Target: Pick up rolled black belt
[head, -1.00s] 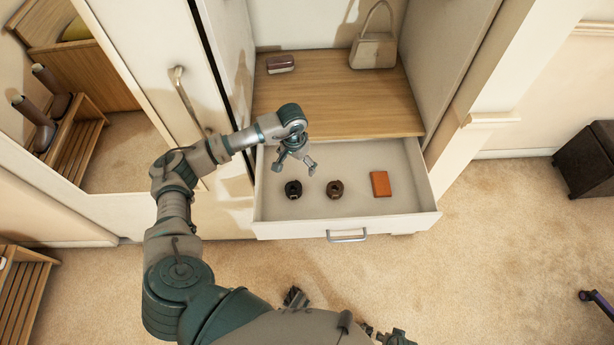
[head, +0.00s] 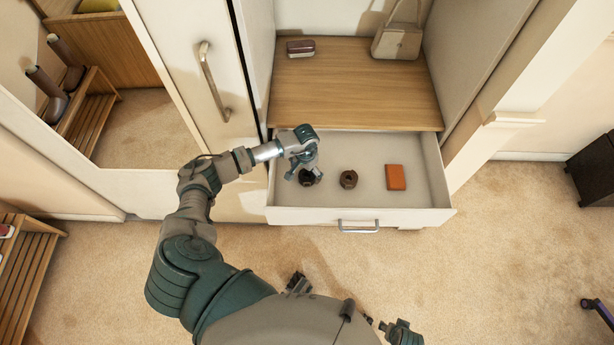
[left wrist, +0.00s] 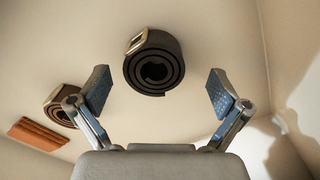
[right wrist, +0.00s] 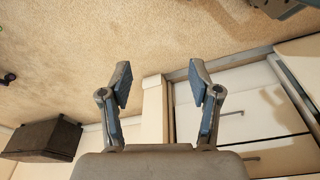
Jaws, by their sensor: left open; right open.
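The rolled black belt (head: 307,178) lies in the open drawer at its left side, partly hidden by my left gripper (head: 304,170) in the head view. In the left wrist view the black belt (left wrist: 154,62) is a dark coil with a metal buckle at its upper left. My left gripper (left wrist: 154,95) is open, with the belt ahead of and between its fingers, not gripped. A rolled brown belt (head: 348,179) lies to the right of it and also shows in the left wrist view (left wrist: 62,105). My right gripper (right wrist: 162,90) is open and empty, away from the drawer.
The drawer (head: 350,215) also holds an orange-brown wallet (head: 396,177). The wooden shelf (head: 355,95) above it carries a handbag (head: 398,38) and a small dark red case (head: 301,48). A tall cabinet door with a handle (head: 213,80) stands left of the drawer.

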